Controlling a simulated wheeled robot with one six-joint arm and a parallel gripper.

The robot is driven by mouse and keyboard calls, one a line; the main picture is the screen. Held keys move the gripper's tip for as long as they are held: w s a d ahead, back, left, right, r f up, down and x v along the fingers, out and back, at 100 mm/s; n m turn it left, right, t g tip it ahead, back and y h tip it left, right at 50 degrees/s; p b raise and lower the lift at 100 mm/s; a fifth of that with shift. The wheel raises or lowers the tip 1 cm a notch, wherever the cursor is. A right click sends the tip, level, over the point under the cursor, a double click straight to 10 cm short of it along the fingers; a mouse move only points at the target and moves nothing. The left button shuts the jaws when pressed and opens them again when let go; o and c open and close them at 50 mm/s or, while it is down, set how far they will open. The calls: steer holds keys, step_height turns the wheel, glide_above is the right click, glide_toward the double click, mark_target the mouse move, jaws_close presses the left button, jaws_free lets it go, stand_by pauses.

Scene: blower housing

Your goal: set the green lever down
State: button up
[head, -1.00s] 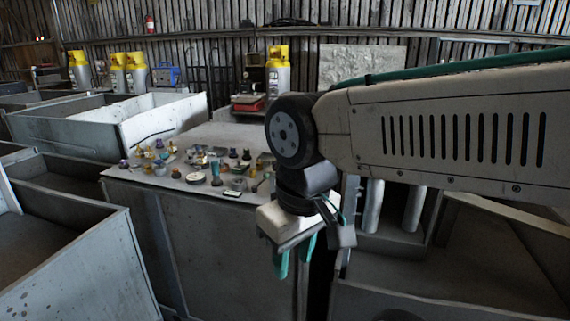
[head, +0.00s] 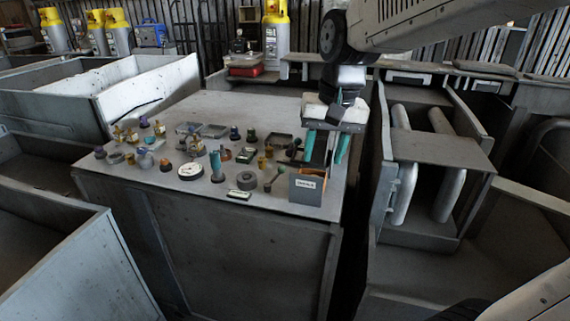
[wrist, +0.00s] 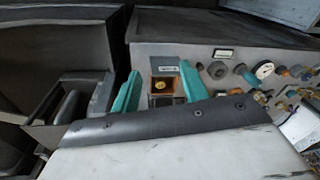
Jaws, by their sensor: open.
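My gripper (head: 325,157) has two teal fingers, spread apart, with nothing seen between them. It is over the right end of the grey workbench (head: 240,112), at a small grey box (head: 306,186) with a white label. In the wrist view the open gripper (wrist: 160,74) frames this box (wrist: 163,70), which has an orange inside and a round yellow piece in it.
Many small parts crowd the bench left of the box, among them a white dial (head: 190,171), a teal-handled piece (head: 216,163) and a grey ring (head: 246,180). The back of the bench is clear. A metal unit with thick pipes (head: 403,165) stands to the right.

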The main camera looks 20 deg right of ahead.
mark_target(282, 166)
steer(key=w+f+m, duration=0.2)
steer(key=w+f, duration=0.2)
steer(key=w, duration=0.5)
steer(key=w+f+m, duration=0.2)
steer(key=w+f, duration=0.2)
steer(key=w, duration=0.6)
steer(key=shift+y, duration=0.3)
steer(key=f, duration=0.2)
steer(key=a+f, duration=0.1)
steer(key=f, duration=0.4)
steer(key=shift+w+a+f, duration=0.25)
steer(key=shift+w+a, duration=0.05)
steer(key=shift+w, duration=0.1)
jaws_close()
